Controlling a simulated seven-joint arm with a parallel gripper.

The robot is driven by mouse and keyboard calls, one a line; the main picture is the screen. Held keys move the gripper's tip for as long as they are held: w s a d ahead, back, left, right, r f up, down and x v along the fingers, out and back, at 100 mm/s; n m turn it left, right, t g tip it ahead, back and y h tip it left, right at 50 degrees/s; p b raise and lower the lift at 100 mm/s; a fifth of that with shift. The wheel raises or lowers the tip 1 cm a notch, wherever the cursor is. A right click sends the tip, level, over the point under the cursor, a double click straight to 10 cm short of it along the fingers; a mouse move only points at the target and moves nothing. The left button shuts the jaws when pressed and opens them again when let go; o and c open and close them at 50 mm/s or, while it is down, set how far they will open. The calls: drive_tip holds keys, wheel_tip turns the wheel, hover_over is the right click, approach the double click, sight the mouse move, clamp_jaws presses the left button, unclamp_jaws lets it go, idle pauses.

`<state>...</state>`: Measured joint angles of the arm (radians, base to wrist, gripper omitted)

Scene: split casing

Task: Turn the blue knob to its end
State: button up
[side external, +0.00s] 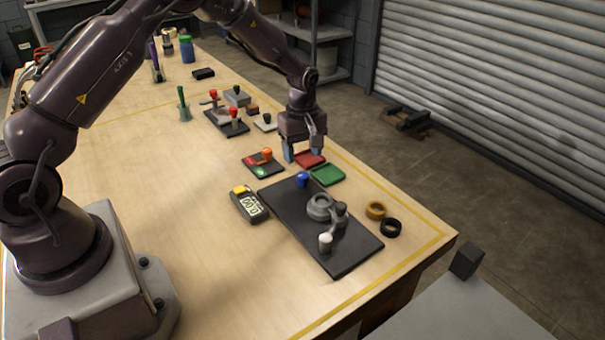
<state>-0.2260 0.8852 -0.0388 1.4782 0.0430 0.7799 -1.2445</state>
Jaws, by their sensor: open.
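The blue knob (303,179) stands at the far end of a dark base plate (335,262) on the table. A grey round casing part (319,206) sits on the same plate nearer the camera, with a dark bracket and a white-topped post (325,242) beyond it towards the near end. My gripper (302,152) is open and empty, pointing down, above and behind the blue knob in the picture. It is apart from the knob. Any pointer or end mark on the knob is too small to tell.
A red tray (311,160) and a green tray (327,176) lie close to my gripper. A yellow-black meter (249,205) lies left of the plate. An orange ring (375,210) and a black ring (391,228) lie right of it. The table's left middle is clear.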

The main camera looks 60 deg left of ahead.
sight(302, 175)
wheel_tip(302, 175, down, 7)
drive_tip(key=shift+r, duration=0.1)
idle(0.3)
drive_tip(key=c, duration=0.9)
